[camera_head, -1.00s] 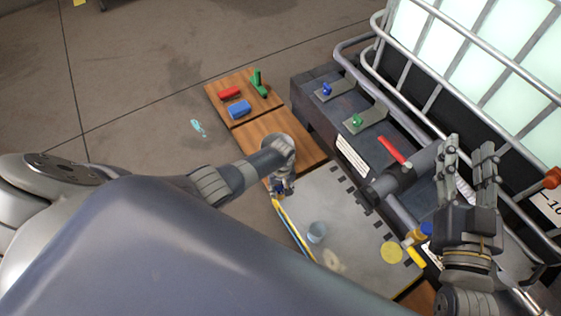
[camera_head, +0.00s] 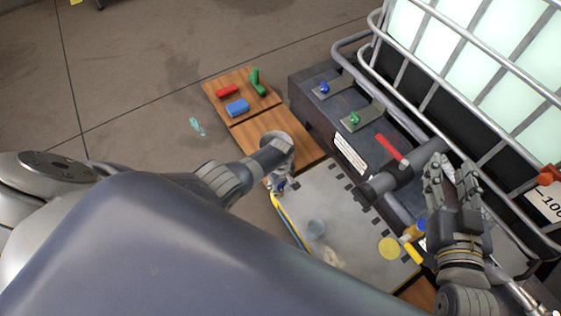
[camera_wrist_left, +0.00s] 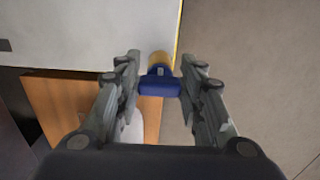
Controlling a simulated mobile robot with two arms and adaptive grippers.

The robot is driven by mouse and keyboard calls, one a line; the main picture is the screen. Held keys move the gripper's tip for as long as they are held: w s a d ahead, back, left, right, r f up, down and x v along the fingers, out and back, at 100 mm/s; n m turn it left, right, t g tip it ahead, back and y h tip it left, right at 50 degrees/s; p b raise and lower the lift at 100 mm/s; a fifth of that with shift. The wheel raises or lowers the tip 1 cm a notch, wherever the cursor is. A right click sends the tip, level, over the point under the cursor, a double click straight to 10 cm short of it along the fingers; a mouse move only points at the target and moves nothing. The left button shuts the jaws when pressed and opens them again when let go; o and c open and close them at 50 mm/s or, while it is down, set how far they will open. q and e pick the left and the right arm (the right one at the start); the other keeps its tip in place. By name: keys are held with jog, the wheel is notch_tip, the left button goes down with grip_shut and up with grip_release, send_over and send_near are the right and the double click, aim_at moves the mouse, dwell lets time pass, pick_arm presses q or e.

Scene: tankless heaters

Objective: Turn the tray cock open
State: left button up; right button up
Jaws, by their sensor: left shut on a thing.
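The tray cock is a small valve with a blue handle (camera_wrist_left: 160,86) and a brass-yellow body (camera_wrist_left: 160,60), at the edge of the pale grey tray (camera_head: 345,235). In the left wrist view the handle lies crosswise between the two fingers. My left gripper (camera_head: 279,184) is shut on this handle; the arm and fingers hide most of the cock in the head view. My right gripper (camera_head: 452,185) is open and empty, its fingers apart, beside the dark pipe with the red lever (camera_head: 390,149).
A wooden board (camera_head: 228,97) holds a red, a blue and a green piece. A dark bench (camera_head: 312,108) carries a blue and a green valve. A caged white tank (camera_head: 470,45) stands behind.

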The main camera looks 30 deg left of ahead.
aim_at(280, 186)
pick_arm(q)
jog(key=o, duration=1.1)
jog(key=shift+w+r, duration=0.1)
jog(key=shift+r, duration=0.6)
notch_tip(280, 186, up, 10)
jog(key=shift+r, duration=0.25)
